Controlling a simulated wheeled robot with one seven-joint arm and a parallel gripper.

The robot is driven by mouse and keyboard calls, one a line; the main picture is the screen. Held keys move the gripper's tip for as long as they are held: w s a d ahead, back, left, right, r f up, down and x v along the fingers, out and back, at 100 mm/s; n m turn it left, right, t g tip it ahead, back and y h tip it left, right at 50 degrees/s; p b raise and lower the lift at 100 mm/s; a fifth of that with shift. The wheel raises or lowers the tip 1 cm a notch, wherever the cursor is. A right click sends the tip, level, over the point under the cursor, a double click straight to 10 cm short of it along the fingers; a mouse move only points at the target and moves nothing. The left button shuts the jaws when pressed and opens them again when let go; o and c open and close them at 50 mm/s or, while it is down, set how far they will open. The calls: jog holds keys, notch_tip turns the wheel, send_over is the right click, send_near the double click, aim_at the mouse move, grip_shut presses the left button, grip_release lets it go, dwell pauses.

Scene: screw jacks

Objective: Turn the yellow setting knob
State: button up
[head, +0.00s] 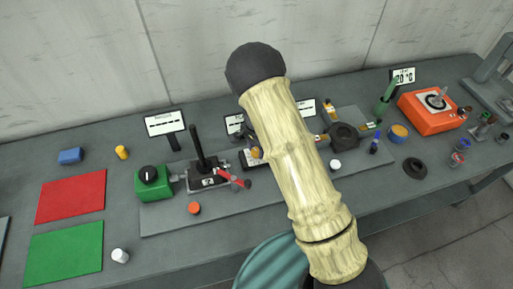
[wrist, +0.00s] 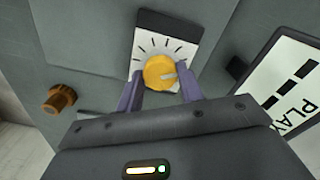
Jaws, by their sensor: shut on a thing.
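The yellow setting knob (wrist: 156,70) is in the wrist view, on a white dial plate (wrist: 178,47) with black tick marks around it. A pale pointer mark on the knob faces right in that view. My gripper (wrist: 161,76) has one purple-grey finger on each side of the knob and is shut on it.
In the wrist view, an orange-brown knob (wrist: 60,99) is at left and a sign reading PLAY (wrist: 284,88) at right. In the head view, a green box (head: 152,184), a black lever (head: 197,142) and an orange device (head: 431,111) stand on the bench.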

aim_at(256, 150)
jog(key=m+p, duration=0.1)
jog(key=m, duration=0.4)
jog(key=shift+r, duration=0.1)
jog(key=shift+m, duration=0.3)
jog(key=shift+w, duration=0.1)
jog(key=o, duration=1)
notch_tip(256, 150, up, 17)
jog(key=b, duration=0.3)
jog(key=shift+r, duration=0.15)
